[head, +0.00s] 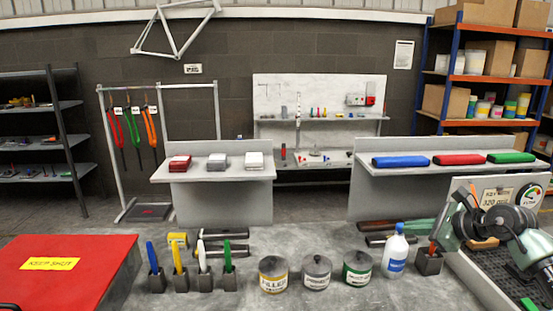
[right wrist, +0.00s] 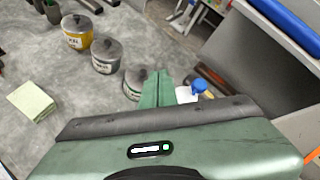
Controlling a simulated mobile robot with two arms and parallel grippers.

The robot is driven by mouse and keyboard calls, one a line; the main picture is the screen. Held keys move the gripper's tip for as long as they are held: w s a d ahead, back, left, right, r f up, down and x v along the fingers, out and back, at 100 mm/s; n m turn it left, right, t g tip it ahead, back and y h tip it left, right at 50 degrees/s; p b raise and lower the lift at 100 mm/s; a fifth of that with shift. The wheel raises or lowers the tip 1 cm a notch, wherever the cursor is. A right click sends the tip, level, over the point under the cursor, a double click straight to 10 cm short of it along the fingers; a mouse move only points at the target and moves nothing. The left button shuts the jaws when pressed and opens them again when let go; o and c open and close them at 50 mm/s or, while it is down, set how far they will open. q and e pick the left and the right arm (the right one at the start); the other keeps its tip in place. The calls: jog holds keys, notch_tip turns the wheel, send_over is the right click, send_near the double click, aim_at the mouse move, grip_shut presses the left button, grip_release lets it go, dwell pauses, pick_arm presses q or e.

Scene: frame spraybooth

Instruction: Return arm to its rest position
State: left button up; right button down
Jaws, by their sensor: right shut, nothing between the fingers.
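My right arm comes in from the right edge in the head view, with its gripper (head: 447,230) above the right end of the grey bench. In the right wrist view the two green fingers of my right gripper (right wrist: 155,88) are together with nothing between them. A white bottle with a blue cap (head: 395,253) stands just left of the gripper in the head view. It also shows beyond the fingertips in the right wrist view (right wrist: 200,86). My left gripper is in neither view.
A dark small holder (head: 429,262) is below my right gripper. Several coloured brushes stand in holders left of the tins. A red lid (head: 70,275) is at the left.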

jog(key=s+a+r+m+t+y, duration=0.2)
jog(key=s+a+m+t+y, duration=0.15)
jog(key=a+m, duration=0.4)
jog(key=s+a+r+m+t+y, duration=0.2)
jog(key=a+m+t, duration=0.35)
jog(key=a, duration=0.25)
jog(key=s+d+f+m+g+h, duration=0.35)
jog(key=s+f+m+h, duration=0.45)
jog(key=m, duration=0.5)
jog(key=s+d+f+m+g+h, duration=0.2)
jog(key=s+d+f+m+h, duration=0.35)
jog(key=f+m, duration=0.65)
jog(key=s+a+f+m+g+y, duration=0.1)
jog(key=s+a+f+m+g, duration=0.2)
jog(key=s, duration=0.5)
jog(key=s+a+f+m+g+y, duration=0.1)
jog(key=s+a+f+m+g, duration=0.1)
jog(key=s+f+g, duration=0.45)
jog(key=s+a+f+m+y, duration=0.1)
jog(key=s+a+f+m, duration=0.15)
jog(key=s, duration=0.75)
notch_tip(320, 180, down, 27)
jog(key=s+g, duration=0.2)
jog(key=s+d+f+g, duration=0.1)
jog(key=s+d+f, duration=0.2)
jog(key=s+f, duration=1.2)
jog(key=shift+s+f+h+b, duration=0.3)
jog(key=shift+s+f+b, duration=0.05)
jog(key=shift+s, duration=0.4)
